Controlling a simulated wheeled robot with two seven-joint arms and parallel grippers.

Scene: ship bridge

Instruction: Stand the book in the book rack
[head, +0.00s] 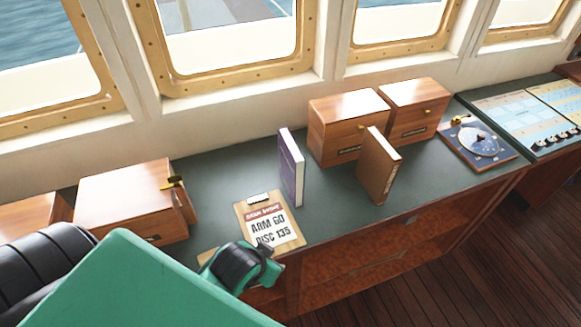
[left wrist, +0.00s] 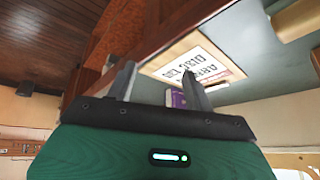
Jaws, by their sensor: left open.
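A purple book (head: 291,167) with pale page edges stands upright on the dark green counter. A brown book (head: 379,166) with lettering on its spine stands upright farther right, in front of the wooden boxes. I cannot make out a book rack for certain in either view. My left gripper (head: 268,268) is low at the counter's front edge, below the clipboard and apart from both books. In the left wrist view its two fingers (left wrist: 158,85) are spread and empty, with part of the purple book (left wrist: 178,98) showing beyond them. My right gripper is not in view.
A clipboard (head: 268,222) lies flat near the front edge. Wooden boxes (head: 348,124) stand at the back and another (head: 122,203) at left. A dial instrument (head: 478,142) and charts (head: 535,110) lie at right. Counter between the two books is clear.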

